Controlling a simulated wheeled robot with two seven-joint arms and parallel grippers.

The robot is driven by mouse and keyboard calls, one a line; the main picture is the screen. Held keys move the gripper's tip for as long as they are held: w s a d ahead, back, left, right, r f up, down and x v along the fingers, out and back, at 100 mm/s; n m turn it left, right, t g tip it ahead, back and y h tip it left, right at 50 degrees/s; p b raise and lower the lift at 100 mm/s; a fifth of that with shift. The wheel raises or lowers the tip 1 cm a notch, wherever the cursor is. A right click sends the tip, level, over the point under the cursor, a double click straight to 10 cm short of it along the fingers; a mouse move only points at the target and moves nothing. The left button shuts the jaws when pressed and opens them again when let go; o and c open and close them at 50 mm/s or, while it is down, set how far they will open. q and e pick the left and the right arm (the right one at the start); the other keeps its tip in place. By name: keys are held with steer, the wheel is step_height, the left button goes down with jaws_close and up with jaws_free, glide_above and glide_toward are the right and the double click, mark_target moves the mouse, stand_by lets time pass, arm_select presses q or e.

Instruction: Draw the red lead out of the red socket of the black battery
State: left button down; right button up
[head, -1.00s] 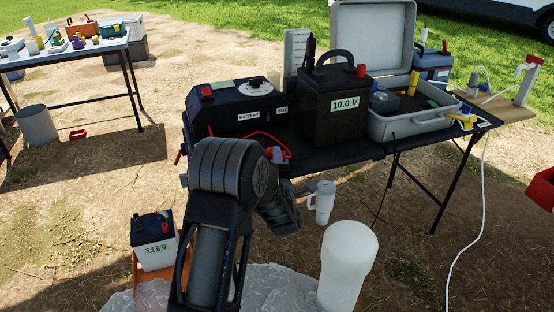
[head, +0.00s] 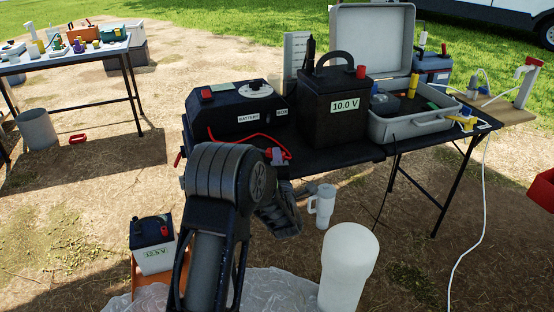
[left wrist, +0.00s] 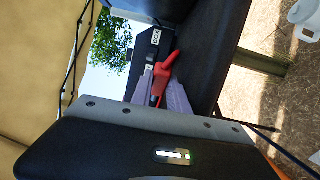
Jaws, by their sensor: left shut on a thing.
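The black battery (head: 334,108) stands on the dark table with a "10.0 V" label on its front. Its red socket (head: 361,72) shows at the top right, and a black plug (head: 309,48) stands at the top left. My left gripper (head: 277,158) is at the table's front edge, left of and below the battery. It is shut on the red lead (head: 286,154). In the left wrist view the red plug end of the lead (left wrist: 166,68) sits between the fingers (left wrist: 160,96). The lead's cable arcs left over the front of the black box. My right gripper is out of view.
The black box (head: 236,110) with a dial stands left of the battery. An open grey case (head: 405,123) stands close on its right. A white mug (head: 321,205) and white cylinder (head: 348,268) are below the table's front. A "12.5 V" battery (head: 154,245) is at lower left.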

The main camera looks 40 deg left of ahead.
arm_select(q)
steer(key=f, duration=0.2)
steer(key=shift+s+f+g+h, duration=0.3)
steer(key=c, duration=1.2)
jaws_free()
steer(key=shift+d, duration=0.1)
steer(key=shift+c, duration=0.2)
steer(key=shift+o, duration=0.3)
steer(key=shift+s+d+f, duration=0.1)
steer(key=shift+s+d, duration=0.05)
steer(key=shift+s, duration=0.05)
steer(key=r+v, duration=0.1)
steer(key=v, duration=0.6)
steer(key=shift+r, duration=0.3)
steer(key=shift+w+d+r+p, duration=0.15)
steer(key=shift+w+r+p, duration=0.05)
steer(key=shift+r+p, duration=0.1)
